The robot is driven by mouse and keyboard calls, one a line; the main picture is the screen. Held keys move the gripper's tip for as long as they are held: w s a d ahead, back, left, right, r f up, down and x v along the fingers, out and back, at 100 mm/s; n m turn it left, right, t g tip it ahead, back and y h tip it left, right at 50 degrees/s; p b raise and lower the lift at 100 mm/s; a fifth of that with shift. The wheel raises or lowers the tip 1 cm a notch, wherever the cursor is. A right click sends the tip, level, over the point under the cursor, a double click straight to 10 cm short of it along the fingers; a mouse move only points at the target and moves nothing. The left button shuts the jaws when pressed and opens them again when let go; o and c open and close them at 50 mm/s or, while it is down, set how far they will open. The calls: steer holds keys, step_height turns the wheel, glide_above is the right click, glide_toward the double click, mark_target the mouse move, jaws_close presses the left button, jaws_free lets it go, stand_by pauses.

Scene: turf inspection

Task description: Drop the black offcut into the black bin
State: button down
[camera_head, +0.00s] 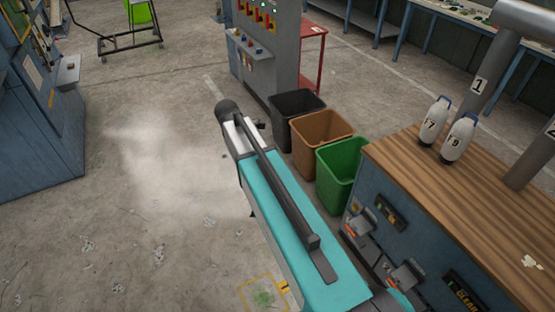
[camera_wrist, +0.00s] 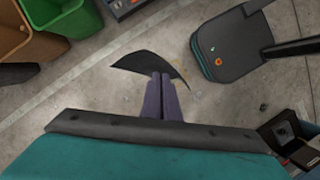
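The black offcut (camera_wrist: 150,66) is a thin, dark, curved piece with pointed ends, seen in the wrist view at the tips of my gripper (camera_wrist: 161,80). The two fingers are close together and shut on it, holding it above the concrete floor. The black bin (camera_head: 284,105) stands in the head view at the far end of a row of bins, just beyond my arm. A dark shape (camera_wrist: 15,74) at the wrist view's left edge, beside the brown bin, may be part of it. The head view does not show my fingers or the offcut; my arm hides them.
A brown bin (camera_head: 320,138) and a green bin (camera_head: 341,170) stand nearer in the same row. A wood-topped bench (camera_head: 440,190) with two white bottles is at right. A grey control cabinet (camera_head: 266,50) stands behind the black bin. Floor at left is mostly open.

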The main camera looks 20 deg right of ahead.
steer(key=a+f+b, duration=0.7)
steer(key=f+b, duration=0.3)
steer(key=f, duration=0.2)
steer(key=shift+s+a+f, duration=0.2)
steer(key=shift+s+a, duration=0.15)
steer(key=shift+s, duration=0.05)
steer(key=shift+w, duration=0.1)
